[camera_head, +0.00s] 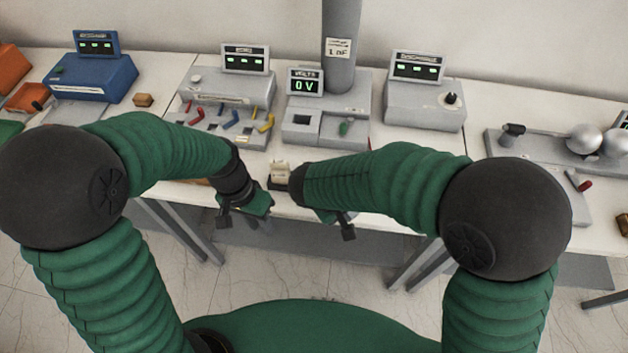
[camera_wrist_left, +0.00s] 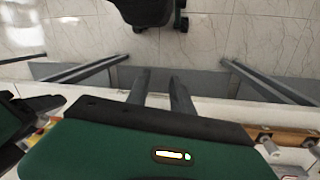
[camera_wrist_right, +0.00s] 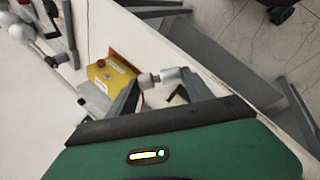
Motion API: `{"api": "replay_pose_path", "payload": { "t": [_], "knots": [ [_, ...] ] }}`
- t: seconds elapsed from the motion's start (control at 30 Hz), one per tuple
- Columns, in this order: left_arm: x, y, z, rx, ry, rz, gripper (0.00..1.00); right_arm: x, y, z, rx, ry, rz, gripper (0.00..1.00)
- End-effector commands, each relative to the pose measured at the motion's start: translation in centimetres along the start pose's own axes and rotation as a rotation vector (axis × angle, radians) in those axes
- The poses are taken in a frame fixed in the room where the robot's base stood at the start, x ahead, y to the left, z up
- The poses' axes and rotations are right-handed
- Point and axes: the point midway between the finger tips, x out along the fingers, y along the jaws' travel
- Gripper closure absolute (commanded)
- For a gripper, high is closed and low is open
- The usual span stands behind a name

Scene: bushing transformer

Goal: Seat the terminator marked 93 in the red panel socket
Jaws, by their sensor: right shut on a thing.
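In the right wrist view, my right gripper (camera_wrist_right: 158,88) is shut on a small pale grey terminator (camera_wrist_right: 168,75) with a rounded end. No number is readable on it. In the head view my right gripper (camera_head: 338,222) is at the table's front edge, and its jaws are partly hidden by my arm. My left gripper (camera_head: 248,215) is beside it to the left; its fingers (camera_wrist_left: 161,82) stand apart and empty over the table edge. A grey panel unit (camera_head: 215,122) with red, blue and yellow parts stands behind my left gripper. I cannot tell which is the red panel socket.
A small card stand (camera_head: 280,175) is between my grippers. A grey volts unit (camera_head: 325,125) with a thick column (camera_head: 343,45) stands behind it. A blue box (camera_head: 95,75) is at left, a grey meter (camera_head: 425,105) at right. A yellow red-button box (camera_wrist_right: 108,80) shows in the right wrist view.

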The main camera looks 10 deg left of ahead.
Motion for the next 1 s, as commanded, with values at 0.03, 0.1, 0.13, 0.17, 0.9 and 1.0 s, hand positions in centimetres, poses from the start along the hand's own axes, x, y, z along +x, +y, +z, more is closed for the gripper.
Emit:
{"api": "replay_pose_path", "payload": {
  "t": [0.03,0.1,0.13,0.17,0.9,1.0],
  "knots": [
    [1.0,0.8,-1.1,0.058,-0.046,0.101,0.72,0.0,-0.1,-0.1,0.0,0.0,0.0,0.82],
    [1.7,2.6,-2.8,0.172,-0.076,0.275,0.72,0.0,-0.1,-0.1,0.0,0.0,0.0,0.82],
    [1.9,3.5,-3.6,0.224,-0.073,0.357,0.72,0.0,-0.1,-0.1,0.0,0.0,0.0,0.82],
    [1.9,4.3,-4.5,0.276,-0.061,0.441,0.72,0.0,-0.1,-0.1,0.0,0.0,0.001,0.82],
    [0.1,13.3,-12.3,0.692,0.409,1.069,0.72,-0.1,0.0,0.1,0.001,0.001,0.0,0.82],
    [1.1,15.2,-12.3,0.691,0.41,1.07,0.72,-0.1,-0.1,0.0,0.001,0.0,0.001,0.82]
  ]
}}
